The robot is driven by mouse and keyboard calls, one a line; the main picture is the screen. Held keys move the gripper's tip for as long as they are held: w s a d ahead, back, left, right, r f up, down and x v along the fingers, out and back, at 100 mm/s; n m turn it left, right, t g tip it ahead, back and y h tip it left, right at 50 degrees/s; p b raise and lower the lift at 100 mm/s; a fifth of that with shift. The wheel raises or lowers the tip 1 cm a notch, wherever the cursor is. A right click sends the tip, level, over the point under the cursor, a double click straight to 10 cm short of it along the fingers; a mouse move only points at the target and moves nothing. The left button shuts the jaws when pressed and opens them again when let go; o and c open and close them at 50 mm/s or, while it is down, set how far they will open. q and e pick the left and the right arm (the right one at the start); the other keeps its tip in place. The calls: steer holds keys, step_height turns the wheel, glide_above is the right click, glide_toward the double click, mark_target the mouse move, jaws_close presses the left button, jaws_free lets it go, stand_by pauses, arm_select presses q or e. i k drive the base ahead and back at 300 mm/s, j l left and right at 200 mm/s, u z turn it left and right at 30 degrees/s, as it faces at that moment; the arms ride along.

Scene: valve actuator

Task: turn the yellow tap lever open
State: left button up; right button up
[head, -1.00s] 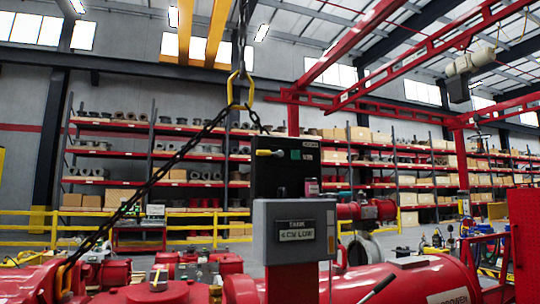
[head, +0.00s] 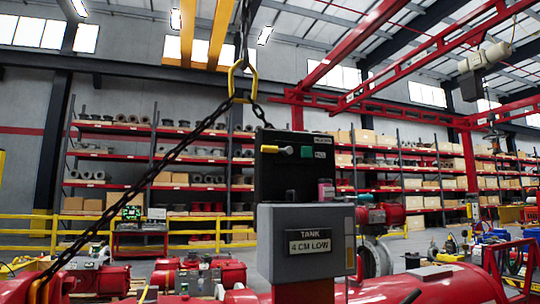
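A small lever with a yellow end (head: 270,149) sticks out sideways to the left on the upper front of a black panel (head: 282,180). The lever lies roughly level. I cannot tell for certain that it is the tap lever of the task. Neither of my grippers is in view.
A black chain (head: 150,175) runs from a yellow hook ring (head: 240,82) down left. Red machinery (head: 430,287) fills the lower right. Shelves and a yellow railing (head: 30,231) stand behind.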

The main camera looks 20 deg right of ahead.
mark_target(286, 151)
steer(key=i+l+z, duration=0.1)
steer(key=i+z, duration=0.65)
steer(key=i, duration=0.15)
